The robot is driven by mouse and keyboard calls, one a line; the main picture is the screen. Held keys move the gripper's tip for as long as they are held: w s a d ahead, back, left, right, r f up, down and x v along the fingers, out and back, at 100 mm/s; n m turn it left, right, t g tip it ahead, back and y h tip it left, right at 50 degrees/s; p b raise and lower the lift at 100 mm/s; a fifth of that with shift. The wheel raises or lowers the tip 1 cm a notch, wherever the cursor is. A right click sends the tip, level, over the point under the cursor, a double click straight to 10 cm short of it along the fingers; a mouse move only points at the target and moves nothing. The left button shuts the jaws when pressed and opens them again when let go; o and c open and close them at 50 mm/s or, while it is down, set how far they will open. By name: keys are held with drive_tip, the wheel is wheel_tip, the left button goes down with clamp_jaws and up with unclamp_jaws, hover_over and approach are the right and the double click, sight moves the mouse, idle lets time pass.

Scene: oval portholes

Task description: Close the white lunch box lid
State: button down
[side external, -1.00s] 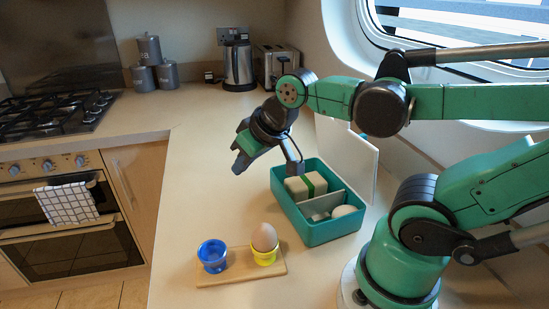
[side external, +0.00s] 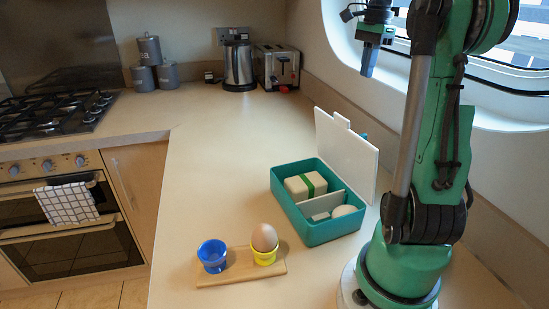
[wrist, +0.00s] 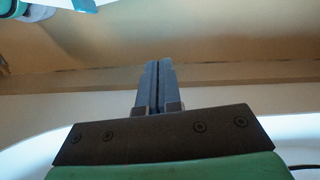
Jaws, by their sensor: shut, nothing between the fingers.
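The teal lunch box (side external: 325,231) stands open on the counter, with food in its compartments. Its white lid (side external: 345,150) stands up along the box's right and back side, leaning slightly back. My gripper (side external: 367,70) is high above and behind the lid, near the window, pointing down and apart from everything. In the wrist view my gripper (wrist: 157,65) has its two dark fingers together with nothing between them. A bit of teal and white shows at the top left corner of the wrist view; I cannot tell exactly what it is.
A kettle (side external: 238,66) and toaster (side external: 277,66) stand at the back. The counter left of the box is clear.

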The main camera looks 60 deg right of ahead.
drive_tip(key=w+a+f, duration=0.2)
drive_tip(key=a+f, duration=0.1)
drive_tip(key=f, duration=0.5)
drive_tip(key=shift+w+a+f, duration=0.25)
drive_tip(key=shift+w+a, duration=0.05)
drive_tip(key=shift+w, duration=0.1)
drive_tip(key=shift+w+a+r+g+h, duration=0.2)
drive_tip(key=shift+w+a+g+h, duration=0.4)
drive_tip(key=shift+w+a+h, duration=0.4)
drive_tip(key=w+a+f+g+h, duration=0.1)
drive_tip(key=w+a+f, duration=0.7)
drive_tip(key=a, duration=0.3)
drive_tip(key=shift+f, duration=0.65)
drive_tip(key=shift+w, duration=0.1)
